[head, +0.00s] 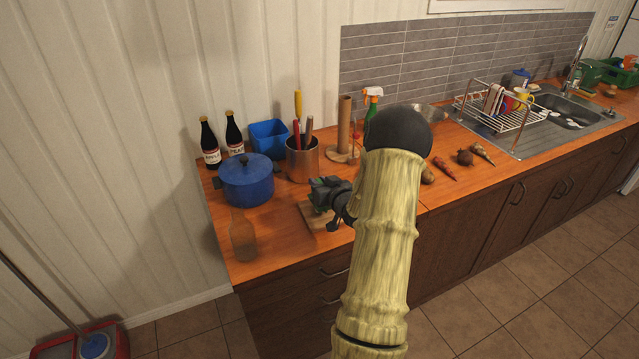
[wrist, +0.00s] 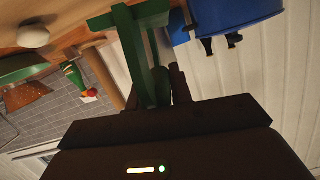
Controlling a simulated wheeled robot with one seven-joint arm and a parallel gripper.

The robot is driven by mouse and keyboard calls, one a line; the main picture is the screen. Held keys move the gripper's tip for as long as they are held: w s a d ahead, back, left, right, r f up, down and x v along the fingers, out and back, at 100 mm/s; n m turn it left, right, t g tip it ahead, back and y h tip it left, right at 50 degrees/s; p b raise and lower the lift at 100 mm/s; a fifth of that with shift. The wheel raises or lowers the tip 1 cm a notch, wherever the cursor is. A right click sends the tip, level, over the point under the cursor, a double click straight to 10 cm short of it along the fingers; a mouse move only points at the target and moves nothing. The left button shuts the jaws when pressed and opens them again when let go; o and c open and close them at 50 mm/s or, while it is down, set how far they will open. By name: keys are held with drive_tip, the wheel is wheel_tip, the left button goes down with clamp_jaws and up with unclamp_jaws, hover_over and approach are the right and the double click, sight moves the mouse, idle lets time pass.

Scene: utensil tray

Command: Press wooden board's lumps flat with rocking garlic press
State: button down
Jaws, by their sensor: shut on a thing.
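My gripper (head: 326,192) is over the left part of the counter, just above the wooden board (head: 314,214). In the wrist view my gripper (wrist: 166,88) is shut on the green garlic press (wrist: 136,55), which extends away from the dark fingers. Only part of the press shows in the head view, between the fingers. The board's top is mostly covered by my gripper and arm, so I cannot make out its lumps. I cannot tell whether the press touches the board.
A blue pot (head: 247,183) stands left of the board, with a brownish see-through bottle (head: 243,238) in front. A utensil pot (head: 302,160), blue bin (head: 268,138), paper-roll holder (head: 344,130) and two dark bottles (head: 209,145) stand behind. Vegetables (head: 444,168) lie to the right.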

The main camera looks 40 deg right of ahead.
drive_tip(key=shift+f+b, duration=1.4)
drive_tip(key=shift+f, duration=0.3)
idle(0.7)
drive_tip(key=shift+a, duration=0.1)
drive_tip(key=shift+a, duration=0.15)
drive_tip(key=shift+s+d+r+p, duration=0.1)
drive_tip(key=shift+d+r+p, duration=0.1)
drive_tip(key=shift+r+p, duration=0.25)
drive_tip(key=shift+d+r+p, duration=0.15)
drive_tip(key=shift+r+p, duration=0.1)
drive_tip(key=shift+r, duration=0.35)
drive_tip(key=shift+a+r+p, duration=0.15)
drive_tip(key=shift+r+p, duration=0.65)
drive_tip(key=shift+r, duration=0.6)
